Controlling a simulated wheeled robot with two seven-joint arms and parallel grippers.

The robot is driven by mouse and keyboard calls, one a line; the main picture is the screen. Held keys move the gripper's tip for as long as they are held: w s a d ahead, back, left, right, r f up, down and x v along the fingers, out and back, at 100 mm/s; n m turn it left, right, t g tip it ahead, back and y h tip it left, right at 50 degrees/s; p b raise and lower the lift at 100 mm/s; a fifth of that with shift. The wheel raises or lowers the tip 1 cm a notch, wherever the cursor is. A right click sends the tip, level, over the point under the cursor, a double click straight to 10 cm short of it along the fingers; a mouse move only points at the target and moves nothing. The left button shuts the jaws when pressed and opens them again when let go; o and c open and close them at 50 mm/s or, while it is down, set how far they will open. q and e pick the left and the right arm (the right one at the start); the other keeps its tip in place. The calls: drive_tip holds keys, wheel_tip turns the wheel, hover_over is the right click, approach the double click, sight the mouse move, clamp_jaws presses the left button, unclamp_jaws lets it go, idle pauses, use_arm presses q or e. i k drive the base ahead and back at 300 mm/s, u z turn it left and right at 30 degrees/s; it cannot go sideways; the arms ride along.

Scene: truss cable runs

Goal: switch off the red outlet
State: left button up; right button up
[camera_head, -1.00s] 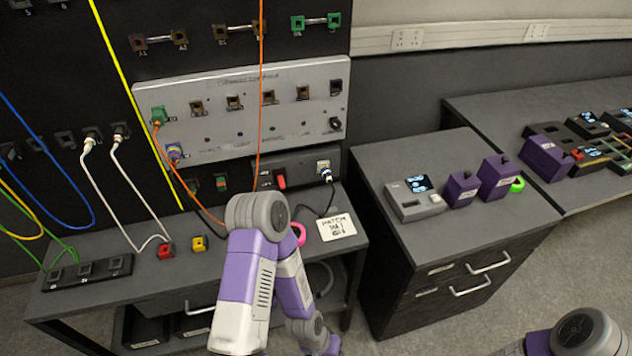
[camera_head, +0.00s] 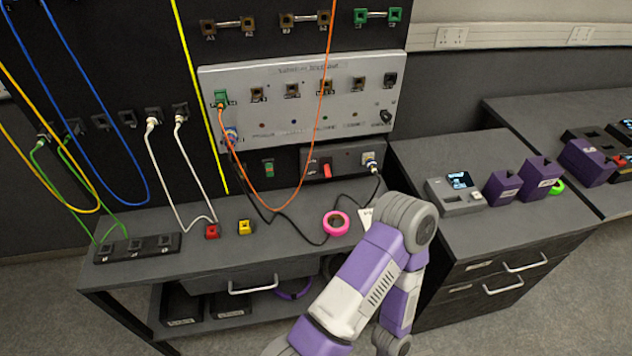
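A red rocker switch (camera_head: 327,170) sits on the front of a dark box (camera_head: 346,158) under the grey panel. I cannot tell its on or off position. A socket (camera_head: 369,160) to its right holds a plug with a dark cable. A separate small red block (camera_head: 212,231) lies on the bench at the end of a white cable. A purple and white arm of mine crosses the lower middle, its grey joint in front of the bench's right end. Neither gripper shows in the view.
The grey panel (camera_head: 300,130) carries several sockets, and an orange cable hangs in front of it. A yellow block (camera_head: 244,227), a pink ring (camera_head: 336,223) and a black strip (camera_head: 137,248) lie on the bench. Purple blocks (camera_head: 503,187) stand on the right cabinet.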

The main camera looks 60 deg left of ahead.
sight(327, 171)
drive_tip(key=k, duration=0.45)
drive_tip(key=u, duration=0.8)
